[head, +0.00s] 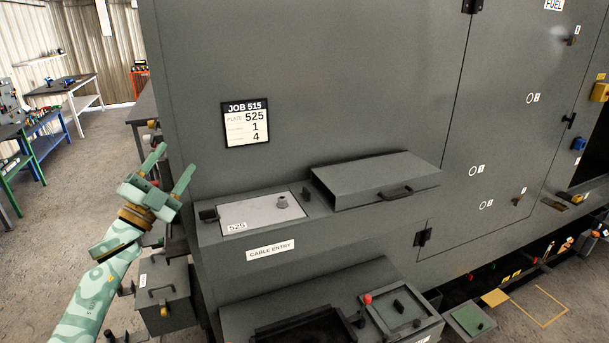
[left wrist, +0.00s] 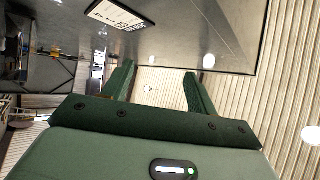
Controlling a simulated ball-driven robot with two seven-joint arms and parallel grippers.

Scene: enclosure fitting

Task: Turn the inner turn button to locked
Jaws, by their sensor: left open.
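The cable entry ledge on the grey enclosure holds a light plate marked 525 (head: 258,214) with a small grey fitting (head: 282,202). A dark turn button (head: 208,215) sits at the plate's left end. A small dark piece (head: 305,195), perhaps another turn button, sits at its right end. I cannot tell which is the inner one or whether either is locked. My left gripper (head: 172,163) is open and empty, up and left of the plate, fingers pointing upward. Its fingers also show apart in the left wrist view (left wrist: 159,72). My right gripper is not in view.
A grey lidded box (head: 375,178) with a handle stands right of the plate. A JOB 515 card (head: 245,122) is on the panel above. A lower open box (head: 320,305) juts out below. A small grey box (head: 163,296) stands beside my left forearm.

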